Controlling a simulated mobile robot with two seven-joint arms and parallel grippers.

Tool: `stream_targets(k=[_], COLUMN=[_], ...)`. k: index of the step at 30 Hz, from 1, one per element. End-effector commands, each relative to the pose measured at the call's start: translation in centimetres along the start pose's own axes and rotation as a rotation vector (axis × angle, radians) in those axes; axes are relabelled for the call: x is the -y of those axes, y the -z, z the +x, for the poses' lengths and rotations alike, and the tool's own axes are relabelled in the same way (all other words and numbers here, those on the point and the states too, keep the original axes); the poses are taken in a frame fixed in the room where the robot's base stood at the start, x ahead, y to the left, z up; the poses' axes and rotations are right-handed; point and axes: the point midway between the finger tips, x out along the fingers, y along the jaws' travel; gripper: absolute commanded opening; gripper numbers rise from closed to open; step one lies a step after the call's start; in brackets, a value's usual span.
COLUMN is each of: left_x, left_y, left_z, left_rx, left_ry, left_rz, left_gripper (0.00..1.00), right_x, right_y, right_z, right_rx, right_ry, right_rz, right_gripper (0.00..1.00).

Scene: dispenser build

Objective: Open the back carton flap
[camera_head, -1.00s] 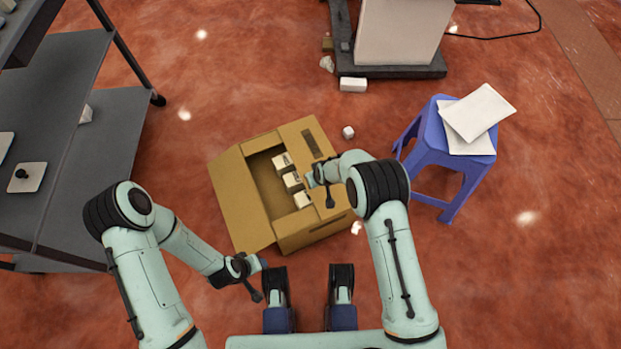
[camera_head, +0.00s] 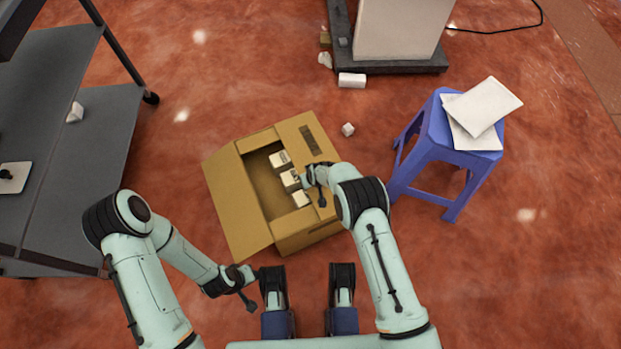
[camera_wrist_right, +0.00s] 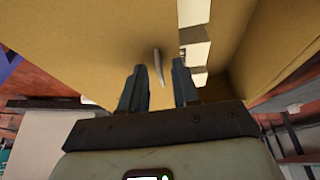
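The brown carton (camera_head: 290,240) stands on the floor in the middle of the head view, its top partly open. A large flap (camera_head: 232,205) spreads out on its left. A brown panel with a dark slot (camera_head: 303,135) is on its right side; a narrow strip (camera_head: 258,140) shows at the back edge. Several small white boxes lie inside, one near the back (camera_head: 279,158). My right gripper (camera_head: 306,177) is over the carton's right part; in the right wrist view its fingers (camera_wrist_right: 160,85) are apart, close to brown cardboard; contact is unclear. My left gripper (camera_head: 248,274) is in front of the carton, fingers too small to judge.
A blue stool (camera_head: 440,135) with white sheets stands to the right. A grey shelf rack (camera_head: 95,150) is at the left. A white cabinet on a dark base (camera_head: 395,68) stands behind. Small white blocks (camera_head: 348,129) lie on the floor between.

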Motion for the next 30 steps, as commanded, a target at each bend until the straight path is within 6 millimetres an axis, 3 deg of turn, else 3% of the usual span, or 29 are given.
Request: stream_targets(k=[1, 3, 4, 30], left_x=[-0.01, -0.02, -0.02, -0.05], left_y=[0.0, 0.0, 0.01, 0.04], left_z=[-0.01, -0.01, -0.01, -0.01], left_rx=[0.0, 0.0, 0.0, -0.001], left_ry=[0.0, 0.0, 0.0, -0.001], left_rz=[0.0, 0.0, 0.0, 0.001], left_gripper=[0.43, 0.43, 0.43, 0.43], right_x=[0.0, 0.0, 0.0, -0.01], right_y=[0.0, -0.01, -0.01, -0.02], right_z=[-0.01, -0.01, -0.01, -0.01], right_rx=[0.0, 0.0, 0.0, 0.0], right_ry=[0.0, 0.0, 0.0, 0.0], right_rz=[0.0, 0.0, 0.0, 0.0], right_gripper=[0.24, 0.02, 0.0, 0.0])
